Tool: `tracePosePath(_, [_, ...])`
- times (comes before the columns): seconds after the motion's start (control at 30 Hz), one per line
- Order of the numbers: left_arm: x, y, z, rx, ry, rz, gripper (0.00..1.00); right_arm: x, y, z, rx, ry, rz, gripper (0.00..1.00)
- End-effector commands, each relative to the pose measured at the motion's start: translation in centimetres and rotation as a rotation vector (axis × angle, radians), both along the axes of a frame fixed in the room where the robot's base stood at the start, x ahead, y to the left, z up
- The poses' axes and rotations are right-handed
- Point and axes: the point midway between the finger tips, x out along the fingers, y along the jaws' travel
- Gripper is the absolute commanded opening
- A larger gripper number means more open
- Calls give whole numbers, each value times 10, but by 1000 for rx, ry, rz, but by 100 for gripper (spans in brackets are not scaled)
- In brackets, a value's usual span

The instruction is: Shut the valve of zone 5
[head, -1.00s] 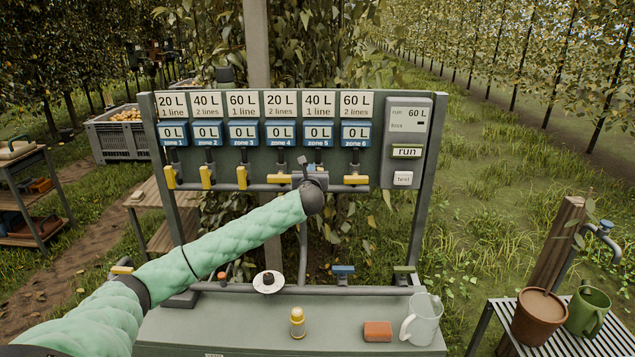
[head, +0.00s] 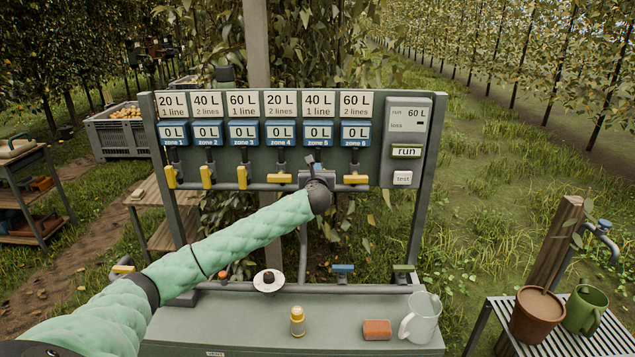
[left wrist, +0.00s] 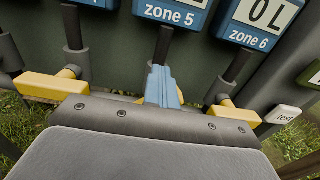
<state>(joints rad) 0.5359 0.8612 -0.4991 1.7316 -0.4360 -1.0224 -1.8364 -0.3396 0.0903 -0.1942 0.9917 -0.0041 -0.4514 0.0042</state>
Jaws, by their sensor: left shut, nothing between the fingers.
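The zone 5 meter (head: 318,132) reads 0 L under a "40 L, 1 line" card; its label also shows in the left wrist view (left wrist: 172,14). My left gripper (head: 315,162) is shut and empty, in front of the pipe below that meter. In the left wrist view its blue-grey fingers (left wrist: 163,88) are together, pointing up at the zone 5 stem. My right gripper is not in view.
Yellow handles of zone 4 (head: 279,178) and zone 6 (head: 356,179) lie crosswise on either side; those of zones 1 to 3 point down. The run button (head: 407,151) and test button (head: 403,178) are at right. A jug (head: 421,318) stands on the bench below.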

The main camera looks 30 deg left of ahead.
Motion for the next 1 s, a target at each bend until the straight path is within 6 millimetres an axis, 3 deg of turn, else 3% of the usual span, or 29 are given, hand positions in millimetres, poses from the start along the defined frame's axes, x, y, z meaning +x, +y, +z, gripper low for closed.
tracePosePath(1.0, [12, -20, -7, 0, 1, 0, 0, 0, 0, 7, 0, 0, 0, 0])
